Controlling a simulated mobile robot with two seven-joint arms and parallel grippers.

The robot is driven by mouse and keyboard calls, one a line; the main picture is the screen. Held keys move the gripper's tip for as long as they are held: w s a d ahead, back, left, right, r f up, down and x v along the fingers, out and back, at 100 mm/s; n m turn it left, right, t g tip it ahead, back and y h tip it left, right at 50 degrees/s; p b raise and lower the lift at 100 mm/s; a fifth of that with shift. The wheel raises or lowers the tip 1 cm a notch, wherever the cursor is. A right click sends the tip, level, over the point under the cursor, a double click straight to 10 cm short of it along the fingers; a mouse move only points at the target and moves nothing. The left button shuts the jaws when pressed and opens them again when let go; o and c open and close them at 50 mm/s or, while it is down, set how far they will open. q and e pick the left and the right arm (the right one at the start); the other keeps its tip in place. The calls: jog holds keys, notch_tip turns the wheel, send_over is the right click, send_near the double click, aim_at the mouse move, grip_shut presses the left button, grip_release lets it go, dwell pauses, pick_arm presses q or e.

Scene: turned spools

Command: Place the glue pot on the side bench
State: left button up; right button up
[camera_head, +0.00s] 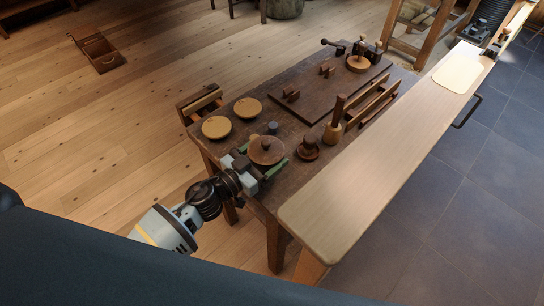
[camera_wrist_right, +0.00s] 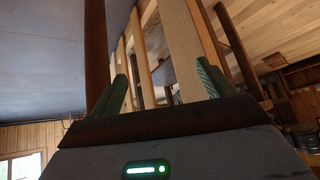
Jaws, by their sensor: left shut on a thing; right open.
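The glue pot (camera_head: 266,148), a round brown pot with a knobbed lid, is at the near left end of the dark wooden table. My left gripper (camera_head: 264,163) has its green fingers on either side of it and is shut on it. I cannot tell whether the pot touches the table. A long pale bench (camera_head: 370,165), which I take for the side bench, runs along the table's right side; most of its near top is bare. My right gripper (camera_wrist_right: 164,84) shows in the right wrist view with its fingers apart and nothing between them.
Two yellow discs (camera_head: 216,127) lie left of the pot. A mallet (camera_head: 334,125) and a dark turned piece (camera_head: 307,147) stand to its right. A dark board (camera_head: 330,95) with small wooden pieces lies farther back. A pale board (camera_head: 458,74) lies on the bench's far part.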

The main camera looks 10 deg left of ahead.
pick_arm(q)
jog(key=shift+w+f, duration=0.1)
jog(key=shift+f+b, duration=1.05)
jog(key=shift+f, duration=0.9)
jog(key=shift+r, duration=0.15)
jog(key=shift+f, duration=0.2)
jog(key=o, duration=1.4)
jog(key=shift+f, duration=0.1)
pick_arm(e)
jog(key=shift+s+a+f, duration=0.1)
jog(key=shift+s+f, duration=0.2)
jog(key=shift+f, duration=0.35)
jog(key=shift+s+a+f, duration=0.1)
jog(key=shift+s+f, duration=0.15)
jog(key=shift+f, duration=0.35)
pick_arm(q)
jog(key=shift+o, duration=0.2)
jog(key=shift+r, duration=0.25)
jog(key=v, duration=1.2)
pick_arm(e)
jog(key=shift+s+d+f, duration=0.1)
jog(key=shift+s+f, duration=0.1)
